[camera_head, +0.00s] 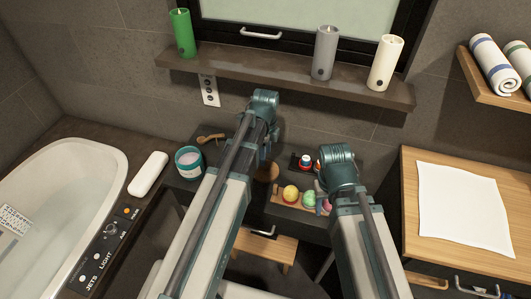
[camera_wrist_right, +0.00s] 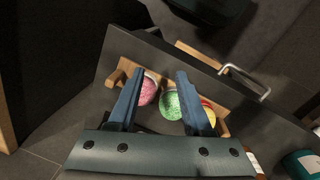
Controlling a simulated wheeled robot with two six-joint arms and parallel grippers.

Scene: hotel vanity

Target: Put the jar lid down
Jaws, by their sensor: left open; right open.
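A round brown disc (camera_head: 267,172), which looks like the jar lid, is just below the fingers of my left gripper (camera_head: 262,160). That gripper is open; I cannot tell whether the disc touches a finger or the surface. A teal jar (camera_head: 189,162) with a pale top stands upright on the dark counter to the left. My right gripper (camera_head: 322,190) is open and empty near the bath balls; the right wrist view shows its fingers (camera_wrist_right: 161,75) apart above a pink ball (camera_wrist_right: 147,91) and a green ball (camera_wrist_right: 172,105).
The wooden tray (camera_wrist_right: 115,77) holds the balls. A small red-and-white container (camera_head: 306,162) stands behind them. A wooden-handled item (camera_head: 210,138) lies behind the jar, and a white block (camera_head: 148,173) by the tub. Candles stand on the shelf (camera_head: 280,68) above.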

